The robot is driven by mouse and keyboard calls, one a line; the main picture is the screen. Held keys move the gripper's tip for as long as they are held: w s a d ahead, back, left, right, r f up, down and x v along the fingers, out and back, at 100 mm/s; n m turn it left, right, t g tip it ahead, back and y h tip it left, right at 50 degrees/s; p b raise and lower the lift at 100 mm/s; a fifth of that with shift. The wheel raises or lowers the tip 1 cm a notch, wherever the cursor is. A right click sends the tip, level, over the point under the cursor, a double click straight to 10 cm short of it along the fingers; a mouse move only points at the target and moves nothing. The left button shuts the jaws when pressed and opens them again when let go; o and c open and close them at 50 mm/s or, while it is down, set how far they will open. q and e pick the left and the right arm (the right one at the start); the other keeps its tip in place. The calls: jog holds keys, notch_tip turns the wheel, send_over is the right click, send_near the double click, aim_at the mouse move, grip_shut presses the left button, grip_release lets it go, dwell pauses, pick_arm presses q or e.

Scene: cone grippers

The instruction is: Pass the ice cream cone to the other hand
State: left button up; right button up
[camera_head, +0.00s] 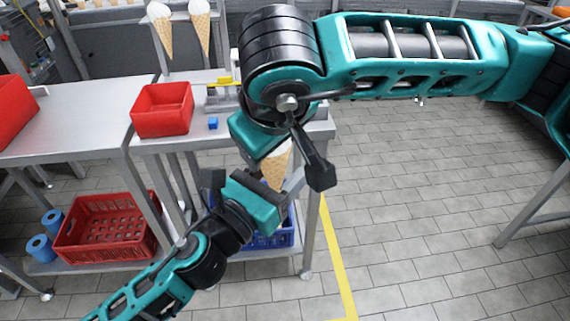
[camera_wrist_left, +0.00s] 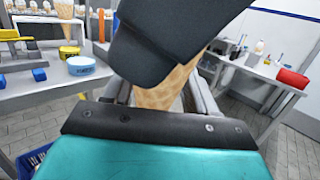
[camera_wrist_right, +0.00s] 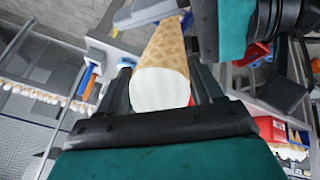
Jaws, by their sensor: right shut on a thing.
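The ice cream cone (camera_head: 277,168) is a tan waffle cone with a white top, held between my two grippers in the head view. My right gripper (camera_head: 268,155) is shut on it near the white end, which faces the palm in the right wrist view (camera_wrist_right: 160,88). My left gripper (camera_head: 254,182) is open, with its fingers on either side of the cone's narrow part in the left wrist view (camera_wrist_left: 165,92). A dark part of my right gripper hides the upper cone there.
A metal table (camera_head: 185,140) with a red bin (camera_head: 162,108) and a small blue block (camera_head: 213,123) stands behind the grippers. Two other cones (camera_head: 200,25) stand at the back. A red crate (camera_head: 105,235) sits on the lower shelf. The tiled floor (camera_head: 420,200) to the right is clear.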

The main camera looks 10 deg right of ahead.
pick_arm(q)
jog(key=c, duration=0.4)
jog(key=shift+c, duration=0.6)
pick_arm(e)
jog(key=o, duration=0.9)
jog(key=shift+c, duration=0.2)
